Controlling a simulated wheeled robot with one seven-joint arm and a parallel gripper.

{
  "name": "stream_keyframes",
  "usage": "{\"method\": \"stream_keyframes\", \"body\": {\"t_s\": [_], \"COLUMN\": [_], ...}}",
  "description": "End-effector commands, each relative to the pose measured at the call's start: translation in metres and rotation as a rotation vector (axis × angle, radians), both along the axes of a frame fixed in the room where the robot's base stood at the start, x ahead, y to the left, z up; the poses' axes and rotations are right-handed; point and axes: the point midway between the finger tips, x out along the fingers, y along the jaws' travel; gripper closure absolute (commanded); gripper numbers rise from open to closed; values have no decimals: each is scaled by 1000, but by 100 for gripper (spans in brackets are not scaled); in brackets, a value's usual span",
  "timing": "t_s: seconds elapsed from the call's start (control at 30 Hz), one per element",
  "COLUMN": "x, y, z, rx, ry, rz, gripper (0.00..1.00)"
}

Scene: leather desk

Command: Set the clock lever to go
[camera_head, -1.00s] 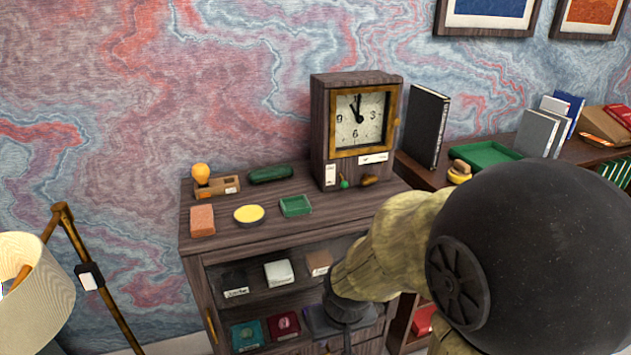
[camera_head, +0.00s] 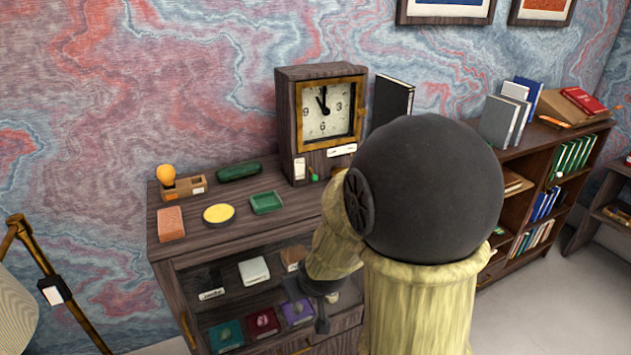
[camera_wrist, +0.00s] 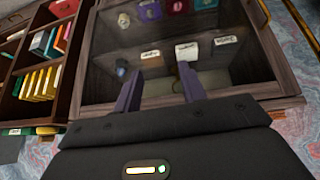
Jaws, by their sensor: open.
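The wooden clock (camera_head: 284,125) stands at the back of the cabinet top, its gold-framed dial facing out. A small green-tipped lever (camera_head: 314,177) sticks out at its lower front, beside a white label (camera_head: 300,168). Another white label (camera_head: 343,150) lies under the dial; the lettering is too small to read. My gripper (camera_wrist: 160,82) is open and empty in the wrist view, its two purple fingers apart in front of the cabinet's shelves. In the head view my arm hides most of the gripper, low in front of the cabinet and below the clock. The clock is not seen in the wrist view.
On the cabinet top (camera_head: 210,238) are an orange-brown block (camera_head: 171,223), a yellow round dish (camera_head: 219,214), a green tray (camera_head: 266,203), a dark green case (camera_head: 239,171) and a wooden holder (camera_head: 184,187). A bookcase (camera_head: 535,160) stands right. A lamp stand (camera_head: 60,285) is left.

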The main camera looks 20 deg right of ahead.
Motion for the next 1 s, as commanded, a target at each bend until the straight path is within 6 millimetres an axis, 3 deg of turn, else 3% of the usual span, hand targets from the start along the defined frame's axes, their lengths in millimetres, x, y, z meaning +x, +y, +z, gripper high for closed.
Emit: {"method": "stream_keyframes", "body": {"t_s": [0.2, 0.5, 0.73, 1.0], "x": [59, 109, 118, 118], "y": [-33, -79, -108, -113], "z": [7, 36, 59, 66], "rx": [-50, -129, -187, -201], "ry": [-284, -684, -930, -986], "rz": [8, 1, -24, -29], "gripper": [59, 59, 59, 59]}}
